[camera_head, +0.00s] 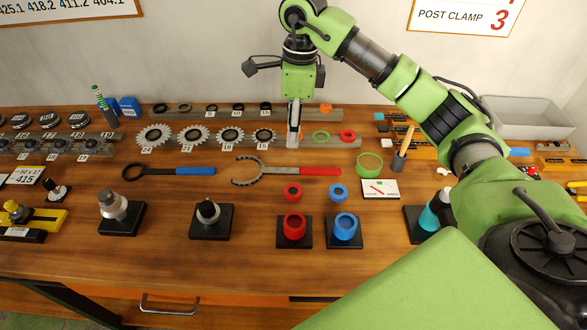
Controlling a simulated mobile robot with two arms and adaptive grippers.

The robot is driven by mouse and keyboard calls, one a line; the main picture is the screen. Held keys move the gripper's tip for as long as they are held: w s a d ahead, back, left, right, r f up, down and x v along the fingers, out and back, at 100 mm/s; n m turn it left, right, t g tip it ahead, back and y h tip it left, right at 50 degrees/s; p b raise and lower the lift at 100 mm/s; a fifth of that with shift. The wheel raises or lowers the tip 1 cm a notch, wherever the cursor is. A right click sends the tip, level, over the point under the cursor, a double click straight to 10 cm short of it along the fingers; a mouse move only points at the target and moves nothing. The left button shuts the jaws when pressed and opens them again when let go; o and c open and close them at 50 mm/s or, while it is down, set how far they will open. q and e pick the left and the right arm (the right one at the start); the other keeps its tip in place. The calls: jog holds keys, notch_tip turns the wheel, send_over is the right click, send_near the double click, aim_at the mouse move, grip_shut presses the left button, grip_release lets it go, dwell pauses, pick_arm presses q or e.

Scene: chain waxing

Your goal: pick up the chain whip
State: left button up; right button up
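The chain whip (310,171) lies flat on the wooden bench near the middle. It has a red handle pointing right and a curved grey chain end at the left. My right gripper (294,138) hangs pointing down behind the chain whip in the picture, in front of the rack with the sprockets. It is apart from the whip. Its fingers show edge-on as one narrow grey strip, so I cannot see whether there is a gap between them. My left gripper is not in view.
A blue-handled ring tool (176,171) lies left of the whip. Toothed sprockets (193,138) stand on a rack behind. Red (294,228) and blue (345,227) cups and a dark stand (211,220) are in front. A green ring (369,164) lies right of the handle.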

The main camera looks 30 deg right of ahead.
jog(key=d, duration=0.2)
jog(key=p, duration=0.2)
send_over(302, 169)
jog(key=shift+h, duration=0.4)
notch_tip(302, 169, down, 8)
jog(key=shift+w+r, duration=0.1)
jog(key=shift+r, duration=0.1)
notch_tip(302, 169, down, 4)
jog(key=shift+f+p, duration=0.15)
jog(key=shift+p, duration=1)
jog(key=shift+f, duration=0.6)
grip_shut()
